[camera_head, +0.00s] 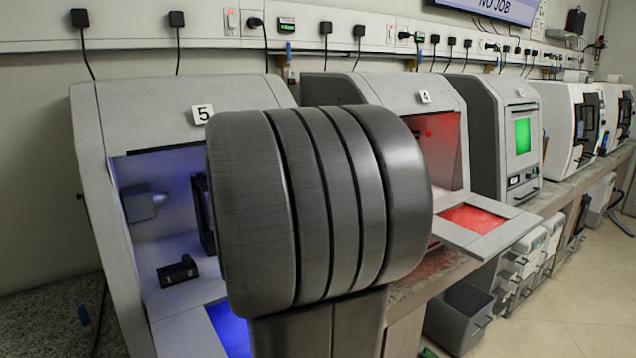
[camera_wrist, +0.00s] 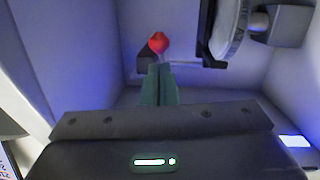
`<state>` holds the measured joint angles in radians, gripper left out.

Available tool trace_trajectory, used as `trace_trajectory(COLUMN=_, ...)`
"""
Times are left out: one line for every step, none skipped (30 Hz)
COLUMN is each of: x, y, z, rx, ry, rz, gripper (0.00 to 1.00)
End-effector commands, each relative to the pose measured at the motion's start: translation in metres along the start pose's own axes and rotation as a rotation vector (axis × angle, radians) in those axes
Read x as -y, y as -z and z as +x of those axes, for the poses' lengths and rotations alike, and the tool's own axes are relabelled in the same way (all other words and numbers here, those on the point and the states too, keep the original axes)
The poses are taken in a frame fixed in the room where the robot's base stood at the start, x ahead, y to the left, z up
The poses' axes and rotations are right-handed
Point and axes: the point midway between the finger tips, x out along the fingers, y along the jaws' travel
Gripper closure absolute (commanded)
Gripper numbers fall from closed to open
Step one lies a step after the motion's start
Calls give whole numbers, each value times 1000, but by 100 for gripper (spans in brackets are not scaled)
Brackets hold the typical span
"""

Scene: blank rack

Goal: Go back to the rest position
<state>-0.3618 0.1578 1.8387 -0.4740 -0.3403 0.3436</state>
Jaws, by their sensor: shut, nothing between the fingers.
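My gripper (camera_wrist: 160,72) shows in the wrist view, with its two green fingers shut together and nothing between them. It is inside or at the mouth of a blue-lit machine chamber. A red rounded piece (camera_wrist: 158,42) lies just beyond the fingertips, in front of a dark block (camera_wrist: 145,58); I cannot tell whether the fingers touch it. In the head view my own grey arm fills the middle and hides my gripper. Machine 5 (camera_head: 150,110) stands open at left, lit blue inside, with a small black holder (camera_head: 178,271) on its floor.
The chamber walls are close around my gripper. A black plate and round disc (camera_wrist: 232,30) sit at its upper right. Machine 4 (camera_head: 440,95), lit red, and a machine with a green window (camera_head: 522,136) stand to the right. Grey bins (camera_head: 462,318) are below; floor at right is clear.

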Motion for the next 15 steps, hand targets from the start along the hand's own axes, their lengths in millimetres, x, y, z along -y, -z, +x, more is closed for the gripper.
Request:
trace_trajectory(x=-1, y=6, z=-1, rx=12, ry=0, rz=0, gripper=100)
trace_trajectory(x=-1, y=7, z=-1, rx=18, ry=1, rz=0, gripper=100)
trace_trajectory(x=-1, y=8, z=-2, rx=26, ry=1, rz=0, gripper=100)
trace_trajectory(x=-1, y=9, z=-2, rx=32, ry=2, rz=-1, gripper=100)
trace_trajectory(x=-1, y=10, z=-2, rx=38, ry=3, rz=-2, gripper=100)
trace_trajectory(x=-1, y=11, z=-2, rx=46, ry=3, rz=-3, gripper=100)
trace_trajectory(x=-1, y=12, z=-2, rx=52, ry=4, rz=-4, gripper=100)
trace_trajectory(x=-1, y=13, z=-2, rx=58, ry=5, rz=-5, gripper=100)
trace_trajectory(x=-1, y=14, z=-3, rx=67, ry=5, rz=-5, gripper=100)
trace_trajectory(x=-2, y=14, z=-3, rx=73, ry=5, rz=-5, gripper=100)
trace_trajectory(x=-2, y=15, z=-3, rx=80, ry=6, rz=-6, gripper=100)
trace_trajectory(x=-2, y=15, z=-3, rx=89, ry=6, rz=-6, gripper=100)
trace_trajectory(x=-2, y=16, z=-3, rx=96, ry=7, rz=-6, gripper=100)
trace_trajectory(x=-2, y=17, z=-4, rx=103, ry=8, rz=-7, gripper=100)
trace_trajectory(x=-2, y=18, z=-4, rx=111, ry=8, rz=-8, gripper=100)
